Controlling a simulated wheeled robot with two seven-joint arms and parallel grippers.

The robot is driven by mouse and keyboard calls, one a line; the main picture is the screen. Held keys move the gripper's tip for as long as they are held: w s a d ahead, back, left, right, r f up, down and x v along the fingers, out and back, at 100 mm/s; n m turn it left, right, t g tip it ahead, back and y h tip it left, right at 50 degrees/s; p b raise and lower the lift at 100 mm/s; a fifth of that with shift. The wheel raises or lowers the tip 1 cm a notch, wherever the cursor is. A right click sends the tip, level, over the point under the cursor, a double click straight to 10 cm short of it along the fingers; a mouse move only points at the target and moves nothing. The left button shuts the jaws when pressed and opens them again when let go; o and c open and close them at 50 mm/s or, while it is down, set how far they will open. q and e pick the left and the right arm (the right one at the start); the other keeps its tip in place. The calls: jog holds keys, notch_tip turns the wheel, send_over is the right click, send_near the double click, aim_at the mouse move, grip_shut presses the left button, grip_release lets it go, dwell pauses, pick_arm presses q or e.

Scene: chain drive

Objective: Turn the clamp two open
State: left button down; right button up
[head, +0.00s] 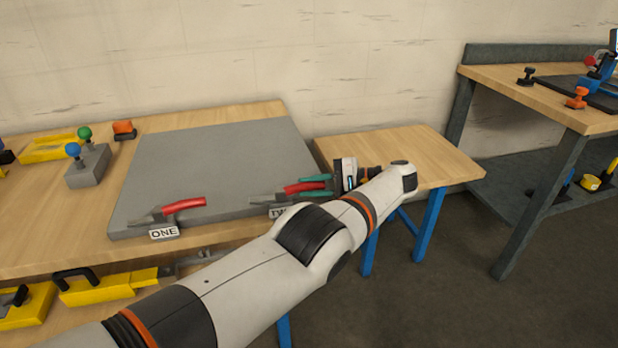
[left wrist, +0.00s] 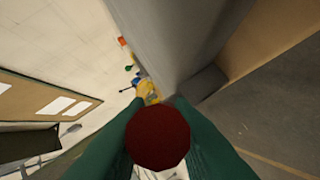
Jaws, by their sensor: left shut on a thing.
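Clamp two (head: 303,187) sits at the front right of the grey plate (head: 215,160), its red handle pointing right and nearly level. Its label is partly hidden by my left arm. My left gripper (head: 318,185) comes in from the right with green fingers on both sides of the red handle and is shut on it. In the left wrist view the round dark red handle end (left wrist: 158,138) lies between the green fingers. Clamp one (head: 182,205), also with a red handle, stands at the plate's front left, behind its ONE label. My right gripper is not in view.
A grey block with blue and green knobs (head: 88,168) and an orange-topped part (head: 123,128) stand left of the plate. Yellow parts (head: 110,284) lie at the front. A small wooden table (head: 400,145) adjoins on the right; another bench (head: 540,90) stands beyond.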

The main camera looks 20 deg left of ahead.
pick_arm(q)
jog(key=shift+w+a+r, duration=0.1)
jog(key=shift+w+r, duration=0.1)
jog(key=shift+r, duration=0.1)
jog(key=c, duration=1.3)
grip_release()
jog(key=shift+f, duration=0.2)
jog(key=shift+s, duration=0.1)
